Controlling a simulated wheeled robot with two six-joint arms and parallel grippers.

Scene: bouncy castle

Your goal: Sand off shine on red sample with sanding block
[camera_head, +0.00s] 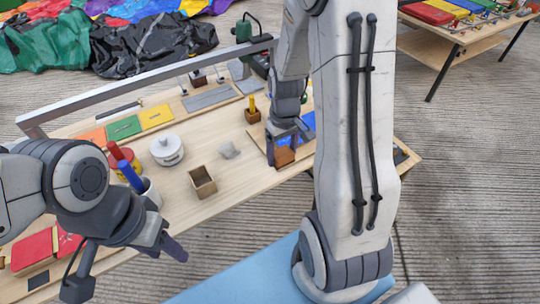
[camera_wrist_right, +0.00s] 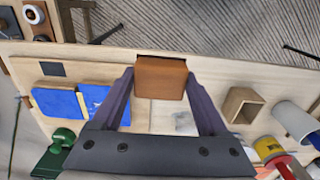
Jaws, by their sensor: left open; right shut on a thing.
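The red sample (camera_head: 32,249) lies at the left end of the wooden table, as two red patches with a dark square beside them. My left arm partly covers the right-hand patch. My left gripper (camera_head: 124,266) is open and empty, to the right of the red sample near the table's front edge. My right gripper (camera_head: 286,138) is shut on the brown sanding block (camera_wrist_right: 160,78), which also shows in the head view (camera_head: 284,156). The block is between the fingertips, near the blue sample (camera_wrist_right: 58,102) at the table's right side. The red sample is not in the right wrist view.
A small open wooden box (camera_head: 203,183), a white lidded pot (camera_head: 167,150) and a grey crumpled piece (camera_head: 229,150) stand mid-table. A white cup (camera_head: 150,193) with a blue-handled tool is near my left arm. A metal rail (camera_head: 150,84) crosses behind.

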